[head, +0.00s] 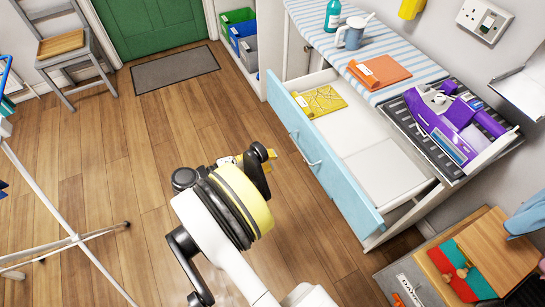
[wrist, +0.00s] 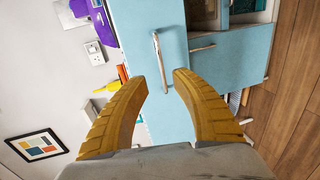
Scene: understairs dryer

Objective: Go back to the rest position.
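My gripper (head: 266,160) is over the wood floor in the head view, to the left of the open blue drawer and apart from it. My arm hides most of it there. In the wrist view, its two yellow fingers (wrist: 159,78) are spread apart with nothing between them. The blue drawer (head: 335,180) is pulled out. Its front also shows in the wrist view beyond the fingers (wrist: 140,30), with a metal handle (wrist: 160,62). A yellow patterned cloth or packet (head: 322,101) lies in the drawer.
The striped top (head: 345,45) holds a grey jug (head: 352,33), a teal bottle (head: 332,15) and an orange item (head: 379,71). A purple appliance (head: 445,125) lies on a dark ribbed tray. A white rack (head: 75,238) stands left, a chair (head: 62,45) farther back.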

